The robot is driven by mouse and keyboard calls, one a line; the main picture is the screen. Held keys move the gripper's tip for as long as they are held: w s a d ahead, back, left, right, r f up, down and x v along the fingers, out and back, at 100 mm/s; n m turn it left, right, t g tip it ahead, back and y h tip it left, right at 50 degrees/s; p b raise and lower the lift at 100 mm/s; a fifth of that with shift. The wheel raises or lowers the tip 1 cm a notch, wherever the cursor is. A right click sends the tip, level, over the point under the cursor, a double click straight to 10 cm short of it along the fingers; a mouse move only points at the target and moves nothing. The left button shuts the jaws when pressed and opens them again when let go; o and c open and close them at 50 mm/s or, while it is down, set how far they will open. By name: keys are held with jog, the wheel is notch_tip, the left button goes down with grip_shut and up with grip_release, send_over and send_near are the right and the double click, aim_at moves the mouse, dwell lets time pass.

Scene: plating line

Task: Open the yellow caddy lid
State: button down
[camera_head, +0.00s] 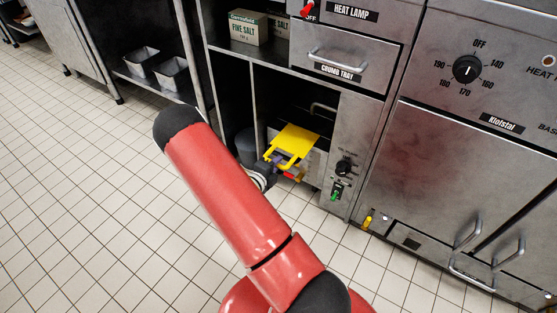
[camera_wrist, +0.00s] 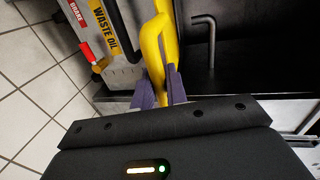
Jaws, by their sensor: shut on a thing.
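The yellow lid (camera_head: 299,139) shows in the head view at the front of the lower bay, with a loop handle at its near edge. My gripper (camera_head: 279,161) is at that near edge, partly hidden by my red arm. In the wrist view the purple fingers of my gripper (camera_wrist: 160,88) are closed around the yellow bar of the handle (camera_wrist: 153,50). The caddy's grey body (camera_wrist: 122,72) carries a "WASTE OIL" label and a red "BRAKE" tag. How far the lid is raised, I cannot tell.
The bay's side panel with a black knob (camera_head: 344,167) and a green-lit switch (camera_head: 337,191) is close on the right. A bent metal rod (camera_wrist: 205,40) rises beside the handle. The crumb tray drawer (camera_head: 345,62) is above. Tiled floor (camera_head: 80,190) is clear on the left.

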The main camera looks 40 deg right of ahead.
jog(key=c, duration=1.5)
grip_release()
jog(key=v, duration=0.7)
jog(key=shift+s+a, duration=0.15)
jog(key=shift+a, duration=0.2)
jog(key=shift+r, duration=0.1)
